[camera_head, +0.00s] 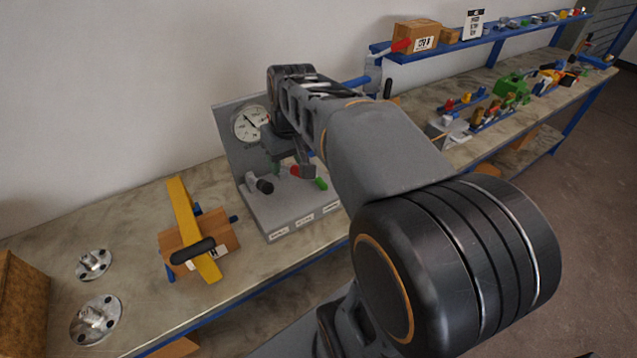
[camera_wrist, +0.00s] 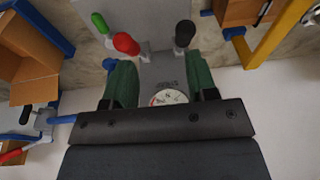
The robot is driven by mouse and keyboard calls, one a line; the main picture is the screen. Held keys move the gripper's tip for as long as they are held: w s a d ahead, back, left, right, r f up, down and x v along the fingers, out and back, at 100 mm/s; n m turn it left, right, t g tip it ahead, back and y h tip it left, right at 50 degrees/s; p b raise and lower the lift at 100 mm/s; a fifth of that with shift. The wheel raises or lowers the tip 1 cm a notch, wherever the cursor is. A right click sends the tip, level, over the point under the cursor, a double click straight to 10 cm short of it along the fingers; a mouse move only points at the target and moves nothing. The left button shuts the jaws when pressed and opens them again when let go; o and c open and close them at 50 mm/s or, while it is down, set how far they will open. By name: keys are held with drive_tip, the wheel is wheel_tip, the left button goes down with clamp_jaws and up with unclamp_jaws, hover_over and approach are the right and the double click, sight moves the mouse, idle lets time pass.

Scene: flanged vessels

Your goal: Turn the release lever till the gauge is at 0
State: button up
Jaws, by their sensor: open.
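A grey stand carries a round white gauge (camera_head: 249,123) on its upright plate; its dark needle shows but the scale is too small to read. On the stand's base are three handles: black (camera_head: 264,186), red (camera_head: 295,171) and green (camera_head: 321,184). I cannot tell from the labels which is the release lever. My gripper (camera_head: 290,168) is open and empty above the base, close to the red handle. In the wrist view its green fingers (camera_wrist: 160,78) stand apart, with the gauge (camera_wrist: 169,97) partly hidden, and the red (camera_wrist: 126,43) and black (camera_wrist: 185,33) handles beyond the tips.
A cardboard box with a yellow bar (camera_head: 182,225) stands left of the stand. Two metal flanges (camera_head: 93,262) lie further left. A blue shelf (camera_head: 490,38) with a box and small parts runs along the back right.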

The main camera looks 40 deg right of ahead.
drive_tip(key=w+d+f+g+y+b, duration=0.1)
drive_tip(key=w+d+f+g+b, duration=0.25)
drive_tip(key=d, duration=0.75)
drive_tip(key=t+y, duration=0.2)
approach(322, 180)
drive_tip(key=shift+g, duration=0.25)
drive_tip(key=x, duration=0.9)
drive_tip(key=shift+w+a+f, duration=0.15)
drive_tip(key=shift+a+f, duration=0.05)
drive_tip(key=shift+f, duration=0.15)
drive_tip(key=shift+c, duration=0.2)
clamp_jaws()
